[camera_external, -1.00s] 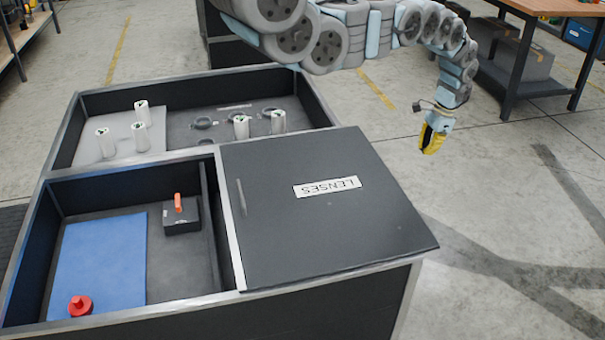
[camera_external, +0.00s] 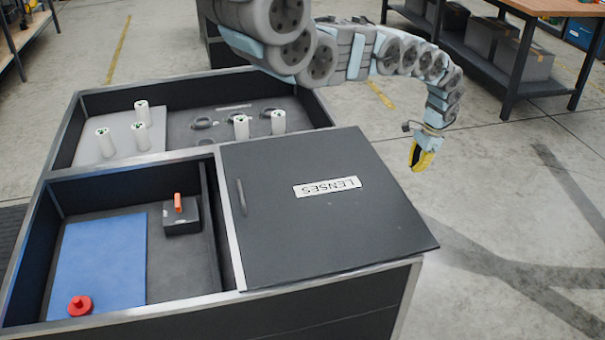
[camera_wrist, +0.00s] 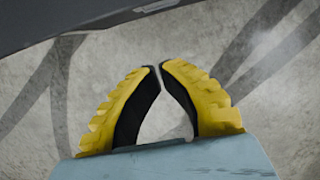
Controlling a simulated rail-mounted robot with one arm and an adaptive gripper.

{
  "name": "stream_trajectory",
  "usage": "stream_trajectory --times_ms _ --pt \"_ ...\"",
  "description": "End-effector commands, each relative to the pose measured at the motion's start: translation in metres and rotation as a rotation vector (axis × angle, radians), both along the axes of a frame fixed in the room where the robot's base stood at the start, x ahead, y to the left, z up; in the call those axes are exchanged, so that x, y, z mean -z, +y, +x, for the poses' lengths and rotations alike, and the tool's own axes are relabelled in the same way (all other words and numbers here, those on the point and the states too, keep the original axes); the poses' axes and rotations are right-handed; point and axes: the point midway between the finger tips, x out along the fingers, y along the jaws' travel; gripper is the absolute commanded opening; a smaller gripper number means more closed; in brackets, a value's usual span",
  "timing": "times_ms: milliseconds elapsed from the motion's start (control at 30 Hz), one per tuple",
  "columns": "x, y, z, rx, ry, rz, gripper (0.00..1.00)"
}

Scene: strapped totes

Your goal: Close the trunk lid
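The trunk lid is a dark flat panel (camera_external: 320,225) with a white label reading LENSES, upside down in the external view. It lies flat over the front right compartment of the dark crate, whose grey rim (camera_external: 55,130) shows at the left. A slim handle is near the lid's left edge. My gripper (camera_external: 421,160), with yellow fingers, hangs in the air to the right of the lid, apart from it, pointing down. In the wrist view my gripper (camera_wrist: 156,68) has its fingertips together and nothing between them. A dark edge crosses the top of that view.
Several white cylinders (camera_external: 142,138) stand in the back compartment. The front left compartment holds a blue panel (camera_external: 100,255), a red knob (camera_external: 80,305) and a black block with an orange handle (camera_external: 180,215). A workbench (camera_external: 525,45) stands at the back right. The floor right of the crate is clear.

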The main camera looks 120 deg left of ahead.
Motion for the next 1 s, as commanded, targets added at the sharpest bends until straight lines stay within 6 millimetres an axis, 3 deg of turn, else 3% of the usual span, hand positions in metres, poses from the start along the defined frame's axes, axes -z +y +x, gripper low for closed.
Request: stream_trajectory --times_ms 367,1000 --pt "0.024 -0.005 -0.004 0.0 0.0 0.0 0.0" --pt "0.021 -0.018 -0.016 0.001 0.002 -0.004 0.0"
